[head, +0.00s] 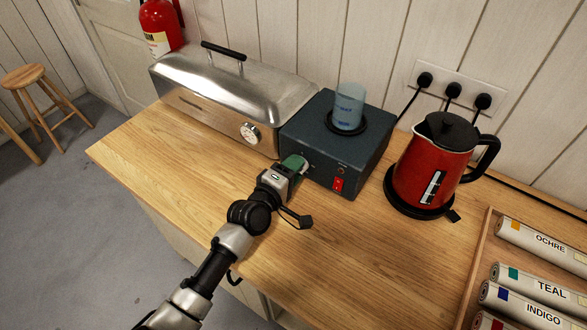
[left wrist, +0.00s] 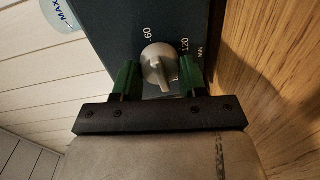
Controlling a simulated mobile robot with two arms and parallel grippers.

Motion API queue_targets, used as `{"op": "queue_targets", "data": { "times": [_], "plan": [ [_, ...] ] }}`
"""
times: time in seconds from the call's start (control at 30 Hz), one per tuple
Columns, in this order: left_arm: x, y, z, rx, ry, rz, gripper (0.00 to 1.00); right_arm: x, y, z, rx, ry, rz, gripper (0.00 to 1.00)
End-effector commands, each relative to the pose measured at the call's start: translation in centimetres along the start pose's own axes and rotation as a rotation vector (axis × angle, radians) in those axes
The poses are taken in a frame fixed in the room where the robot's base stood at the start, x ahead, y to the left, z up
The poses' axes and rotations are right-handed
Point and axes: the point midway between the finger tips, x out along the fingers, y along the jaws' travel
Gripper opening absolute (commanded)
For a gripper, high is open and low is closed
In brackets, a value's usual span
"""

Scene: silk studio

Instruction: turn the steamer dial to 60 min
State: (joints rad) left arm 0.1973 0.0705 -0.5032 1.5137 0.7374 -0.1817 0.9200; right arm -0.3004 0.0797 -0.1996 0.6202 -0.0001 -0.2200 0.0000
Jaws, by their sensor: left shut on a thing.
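The steamer is a dark blue-grey box (head: 325,140) on the wooden bench. Its silver dial (left wrist: 158,66) sits on the front face and is mostly hidden by my gripper in the head view. In the left wrist view the marks 60 (left wrist: 148,33) and 120 (left wrist: 184,44) with MIN show beyond the dial. The dial's raised ridge runs toward the lower edge of that view; I cannot tell which mark it indicates. My left gripper (head: 300,165) reaches the front face with its green fingers, also in the left wrist view (left wrist: 158,78), shut on the dial from both sides.
A blue-tinted beaker (head: 348,105) stands on the steamer, and a red switch (head: 338,184) is on its front. A metal chest (head: 225,90) with a small gauge stands left. A red kettle (head: 430,170) and a tray of labelled rolls (head: 466,290) are right.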

Motion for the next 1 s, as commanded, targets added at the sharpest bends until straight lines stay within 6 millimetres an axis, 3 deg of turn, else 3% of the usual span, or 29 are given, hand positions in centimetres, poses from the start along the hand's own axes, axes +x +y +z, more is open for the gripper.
{"op": "queue_targets", "data": {
  "times": [0.13,0.17,0.33,0.67,0.77,1.0],
  "plan": [
    [0.0,-0.2,0.0,-0.001,-0.001,-0.004,0.19,0.0,0.1,0.0,0.000,0.000,0.001,0.35],
    [0.0,-0.2,0.0,-0.001,-0.001,-0.004,0.44,0.0,0.1,0.0,0.000,0.000,0.001,0.35],
    [0.0,-0.1,0.0,-0.001,-0.001,-0.003,0.68,0.0,0.1,0.0,0.000,0.000,0.001,0.35],
    [-0.4,-0.1,0.0,-0.002,0.000,-0.002,0.68,0.1,0.1,0.0,0.000,0.000,0.001,0.35],
    [-1.5,-0.2,0.1,-0.003,-0.001,-0.001,0.68,0.2,0.1,0.0,-0.001,0.000,0.001,0.35],
    [-6.1,-0.3,0.0,-0.001,0.000,-0.003,0.68,0.7,0.1,0.0,-0.001,0.000,0.001,0.35]
  ]
}}
